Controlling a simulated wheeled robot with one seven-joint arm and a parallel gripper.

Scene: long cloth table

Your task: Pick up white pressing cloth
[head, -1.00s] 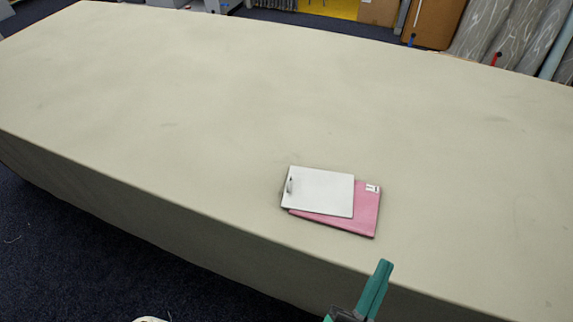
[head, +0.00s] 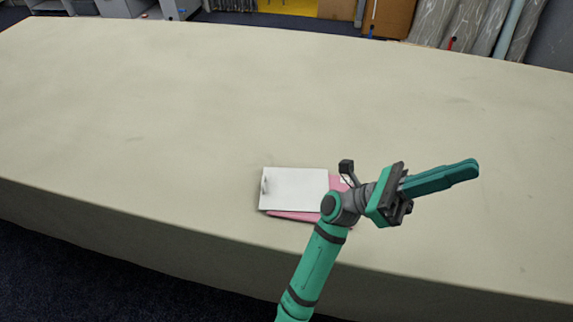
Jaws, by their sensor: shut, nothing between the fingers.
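The white pressing cloth (head: 293,188) is a flat, folded-looking white rectangle near the table's front edge. It lies on top of a pink folded piece (head: 290,215), whose lower edge shows below it. A small grey mark or object (head: 265,185) is at its left end. My gripper (head: 476,169) is shut and empty, pointing right, to the right of the cloth and apart from it. My arm hides the right part of the pink piece and reaches the white cloth's right edge in the picture.
The long beige table (head: 150,110) is otherwise clear to the left, behind and right. Its front edge drops to a dark blue floor (head: 60,260). Rolls of patterned material (head: 475,25) and a brown board (head: 393,18) stand behind the table.

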